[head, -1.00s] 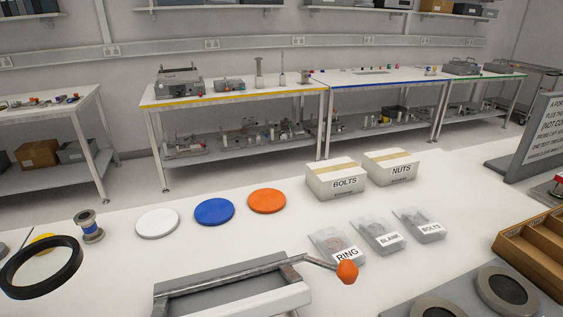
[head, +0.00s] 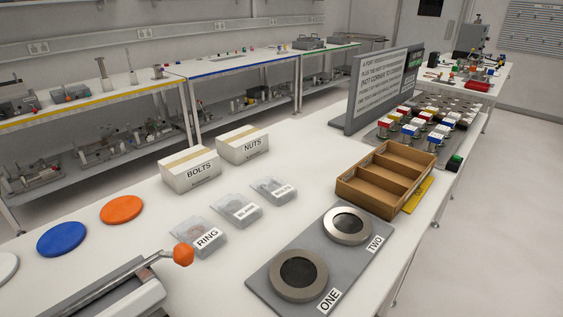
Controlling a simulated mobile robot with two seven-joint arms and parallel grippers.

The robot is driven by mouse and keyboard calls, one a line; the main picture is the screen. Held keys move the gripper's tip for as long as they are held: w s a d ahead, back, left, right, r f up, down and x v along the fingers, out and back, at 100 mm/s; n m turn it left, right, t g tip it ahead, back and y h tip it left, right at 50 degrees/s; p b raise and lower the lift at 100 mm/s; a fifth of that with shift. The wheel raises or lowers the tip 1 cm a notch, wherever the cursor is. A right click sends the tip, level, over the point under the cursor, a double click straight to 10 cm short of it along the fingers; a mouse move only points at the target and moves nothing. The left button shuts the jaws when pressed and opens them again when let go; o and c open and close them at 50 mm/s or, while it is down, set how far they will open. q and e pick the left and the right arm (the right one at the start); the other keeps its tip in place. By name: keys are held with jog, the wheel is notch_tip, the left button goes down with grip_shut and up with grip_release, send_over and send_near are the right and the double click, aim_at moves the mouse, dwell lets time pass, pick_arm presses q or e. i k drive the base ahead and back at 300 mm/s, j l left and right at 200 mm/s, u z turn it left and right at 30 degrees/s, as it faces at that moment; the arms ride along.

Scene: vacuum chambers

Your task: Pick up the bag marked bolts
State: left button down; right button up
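The bag marked bolts (head: 273,189) is a small clear bag with a white label, lying on the white table in the head view. It is the rightmost of three bags in a slanting row. The bag marked blank (head: 237,210) lies to its left, and the bag marked ring (head: 200,236) is nearest the front. A white box marked BOLTS (head: 190,170) and a white box marked NUTS (head: 243,145) stand behind the bags. Neither of my grippers shows in the view.
A grey plate with two round ports (head: 315,262) lies to the front right. A brown divided tray (head: 385,178), a sign (head: 384,88) and several coloured-top parts (head: 425,127) are farther right.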

aim_at(276, 189)
jog(key=i+l+u, duration=0.2)
jog(key=u, duration=0.2)
jog(key=i+l+u, duration=0.15)
jog(key=l+u, duration=0.65)
jog(key=i+l+u, duration=0.1)
jog(key=l+u, duration=0.65)
